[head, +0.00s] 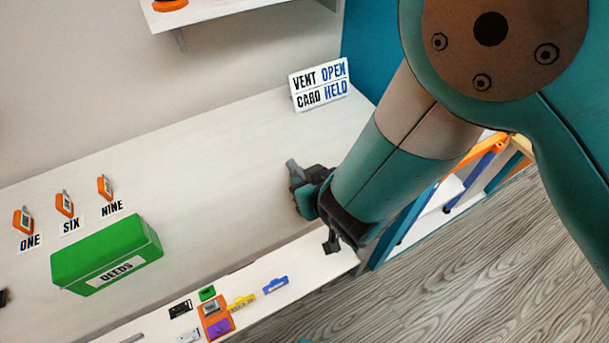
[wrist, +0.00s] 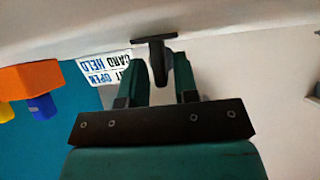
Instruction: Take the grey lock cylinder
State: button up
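My gripper (head: 308,194) is low over the white counter, left of the forearm. In the wrist view its two teal fingers (wrist: 161,78) stand a little apart. A dark T-shaped piece (wrist: 157,66) shows between them, with a flat bar across its far end. A small grey round-ended stub (head: 292,167) sticks out beyond the fingers in the head view. It may be the grey lock cylinder. The fingers and wrist hide much of it, and I cannot tell whether they grip it.
A sign (head: 319,84) reading "VENT OPEN, CARD HELD" stands behind the gripper. A green DEEDS box (head: 107,256) and several orange tags (head: 64,204) are at left. Small parts, including an orange block (head: 215,317), lie along the front ledge. The middle counter is clear.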

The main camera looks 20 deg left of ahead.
grip_shut()
jog(key=shift+r, duration=0.15)
jog(key=shift+r+p, duration=2.15)
jog(key=shift+r, duration=1.25)
